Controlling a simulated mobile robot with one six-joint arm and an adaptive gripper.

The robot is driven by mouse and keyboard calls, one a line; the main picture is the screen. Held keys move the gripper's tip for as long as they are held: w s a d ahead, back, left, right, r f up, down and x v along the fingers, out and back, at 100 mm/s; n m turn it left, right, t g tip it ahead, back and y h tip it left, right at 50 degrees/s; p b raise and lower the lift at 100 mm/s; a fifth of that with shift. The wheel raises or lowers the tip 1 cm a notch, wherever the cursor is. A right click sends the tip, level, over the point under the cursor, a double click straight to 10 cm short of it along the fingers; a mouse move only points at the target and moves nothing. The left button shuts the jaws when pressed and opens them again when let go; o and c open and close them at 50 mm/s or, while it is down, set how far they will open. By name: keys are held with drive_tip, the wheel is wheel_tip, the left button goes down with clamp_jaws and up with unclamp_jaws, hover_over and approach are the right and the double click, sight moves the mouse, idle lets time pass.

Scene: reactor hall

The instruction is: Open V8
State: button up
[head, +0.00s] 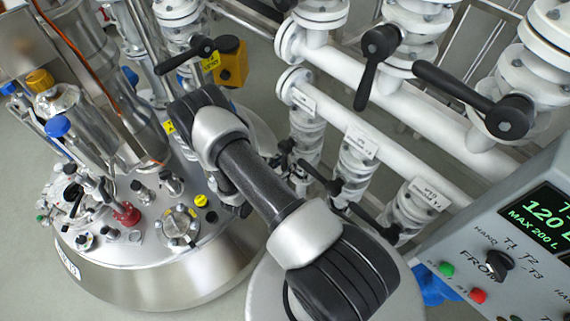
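I cannot pick out V8 for certain, because the small white tags on the lower valves are too blurred to read surely. These lower valves stand in a row below the white pipes: a left one (306,135), a middle one (354,165) and a right one (413,208). Small dark handles show beside them, partly hidden by my arm. Larger valves above carry black lever handles, one pointing down (368,80) and one lying slanted (465,92). My grey and black arm crosses the middle of the view; I cannot make out my gripper at its end.
A steel reactor vessel (150,285) with fittings on its lid fills the left. A control box (525,240) with a green display reading 120, knob and buttons stands at right. A yellow tagged box (232,62) is at the back. White pipes (400,105) run diagonally behind my arm.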

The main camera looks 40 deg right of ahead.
drive_tip(key=shift+w, duration=0.1)
drive_tip(key=shift+a+r, duration=0.1)
drive_tip(key=shift+a, duration=0.1)
drive_tip(key=v, duration=1.1)
drive_tip(key=shift+a, duration=0.25)
drive_tip(key=shift+r, duration=0.15)
